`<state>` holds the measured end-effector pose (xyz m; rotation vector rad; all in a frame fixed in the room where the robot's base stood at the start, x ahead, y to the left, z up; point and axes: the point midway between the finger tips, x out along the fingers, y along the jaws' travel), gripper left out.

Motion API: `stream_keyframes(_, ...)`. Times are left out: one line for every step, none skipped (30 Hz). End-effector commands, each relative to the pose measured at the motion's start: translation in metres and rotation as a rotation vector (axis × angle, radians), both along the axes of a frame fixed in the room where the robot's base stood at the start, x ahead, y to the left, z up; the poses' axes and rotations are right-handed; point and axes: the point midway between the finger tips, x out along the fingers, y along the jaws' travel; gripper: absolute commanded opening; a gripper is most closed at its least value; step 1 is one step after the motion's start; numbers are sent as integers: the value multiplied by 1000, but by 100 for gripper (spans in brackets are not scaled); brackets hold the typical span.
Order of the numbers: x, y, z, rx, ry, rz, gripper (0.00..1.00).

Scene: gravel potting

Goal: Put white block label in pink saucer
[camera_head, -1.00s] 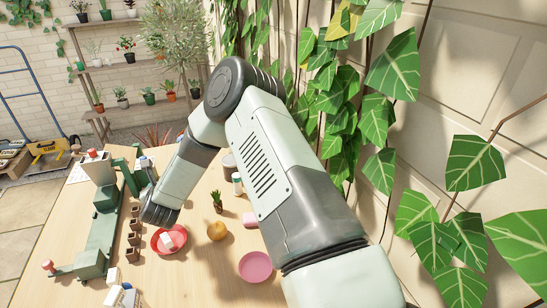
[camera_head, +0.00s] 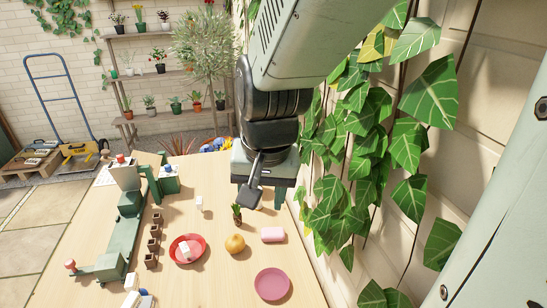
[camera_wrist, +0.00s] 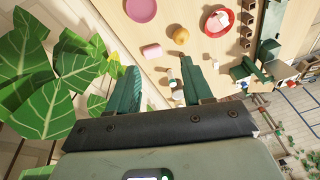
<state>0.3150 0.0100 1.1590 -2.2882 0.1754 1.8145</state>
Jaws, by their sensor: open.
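A white block (camera_head: 186,251) lies in the red saucer (camera_head: 203,244); the wrist view also shows the white block (camera_wrist: 222,17) in the red saucer (camera_wrist: 207,27). The pink saucer (camera_head: 272,284) is empty at the table's front right, and it shows at the top of the wrist view (camera_wrist: 140,8). My gripper (camera_head: 254,193) is above the back right of the table, away from both saucers. In the wrist view its two fingers (camera_wrist: 158,82) are apart, with no object held between them.
An orange fruit (camera_head: 235,243), a pink block (camera_head: 273,234) and a small potted plant (camera_head: 237,212) stand near the saucers. A small white object (camera_head: 199,203) stands farther back. Small brown pots (camera_head: 154,244) and a green machine (camera_head: 128,222) line the left. Leafy vines (camera_head: 340,200) crowd the right.

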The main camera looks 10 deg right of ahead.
Motion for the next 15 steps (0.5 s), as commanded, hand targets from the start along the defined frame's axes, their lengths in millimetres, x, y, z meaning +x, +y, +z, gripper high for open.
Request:
stream_keyframes(-37, -7, 118, -30, -352, 65, 50)
stream_keyframes(-50, -12, 119, -50, -340, 94, 50)
stream_keyframes(-65, -18, 118, -73, -321, 132, 50)
stream_keyframes(-75, -22, 116, -86, -306, 157, 50)
stream_keyframes(-84, -25, 115, -98, -294, 179, 50)
stream_keyframes(-94, -29, 114, -110, -282, 204, 50)
stream_keyframes(-99, -31, 113, -116, -275, 219, 50)
stream_keyframes(-104, -32, 113, -121, -269, 230, 51)
stream_keyframes(-109, -34, 112, -126, -264, 244, 51)
stream_keyframes(-111, -35, 112, -129, -259, 250, 51)
stream_keyframes(-112, -35, 112, -130, -257, 254, 51)
stream_keyframes(-113, -35, 112, -132, -256, 257, 51)
stream_keyframes(-114, -35, 112, -132, -255, 258, 51)
stream_keyframes(-113, -35, 112, -131, -255, 257, 51)
stream_keyframes(-113, -36, 112, -132, -256, 257, 51)
